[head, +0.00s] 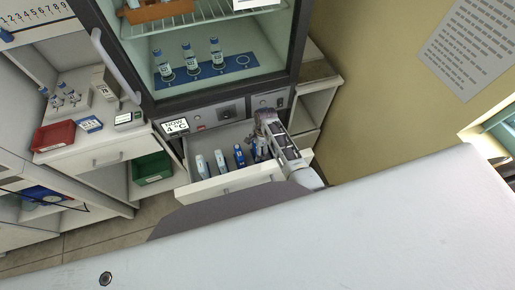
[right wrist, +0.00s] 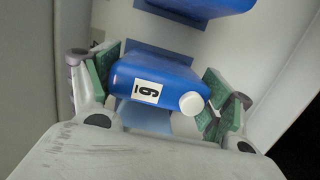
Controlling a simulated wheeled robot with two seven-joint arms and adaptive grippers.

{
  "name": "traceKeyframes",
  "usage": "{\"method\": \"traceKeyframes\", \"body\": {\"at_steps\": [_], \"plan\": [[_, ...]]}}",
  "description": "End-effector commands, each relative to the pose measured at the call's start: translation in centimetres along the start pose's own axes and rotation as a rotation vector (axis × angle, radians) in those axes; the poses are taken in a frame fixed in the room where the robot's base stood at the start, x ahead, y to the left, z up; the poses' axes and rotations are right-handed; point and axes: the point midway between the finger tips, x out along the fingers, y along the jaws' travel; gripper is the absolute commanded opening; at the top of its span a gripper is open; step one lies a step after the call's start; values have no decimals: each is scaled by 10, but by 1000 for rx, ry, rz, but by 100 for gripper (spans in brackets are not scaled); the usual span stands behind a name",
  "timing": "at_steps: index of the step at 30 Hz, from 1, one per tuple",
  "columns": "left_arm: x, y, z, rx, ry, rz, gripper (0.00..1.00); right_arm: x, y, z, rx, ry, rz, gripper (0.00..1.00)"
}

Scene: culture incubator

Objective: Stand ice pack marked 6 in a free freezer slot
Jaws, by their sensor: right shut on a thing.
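The ice pack marked 6 (right wrist: 165,82) is a blue bottle-like block with a white cap and a white number label that appears turned in the right wrist view. My right gripper (right wrist: 158,92) is shut on it, with green pads at both sides. I cannot tell whether the pack's base touches the drawer floor. My left gripper is not in view.
A dark blue patch (right wrist: 160,52) shows beside the held pack. The drawer's front wall and the cabinet face above bound the space.

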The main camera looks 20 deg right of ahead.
Motion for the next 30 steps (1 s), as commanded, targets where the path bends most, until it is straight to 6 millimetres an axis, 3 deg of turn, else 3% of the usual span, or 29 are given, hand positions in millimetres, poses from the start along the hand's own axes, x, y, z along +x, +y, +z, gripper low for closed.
{"method": "traceKeyframes", "body": {"at_steps": [1, 2, 6, 20, 30], "plan": [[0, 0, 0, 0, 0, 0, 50, 1, 0, 0, 0, 0, -1, 47], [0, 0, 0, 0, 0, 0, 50, 1, 0, 0, 0, 0, 0, 84], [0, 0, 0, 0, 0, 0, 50, 1, 0, 0, 0, 0, 1, 100], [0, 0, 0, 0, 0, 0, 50, 0, 0, 0, 0, 0, 1, 100], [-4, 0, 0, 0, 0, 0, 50, -23, 0, 1, 0, 0, 0, 100]]}}
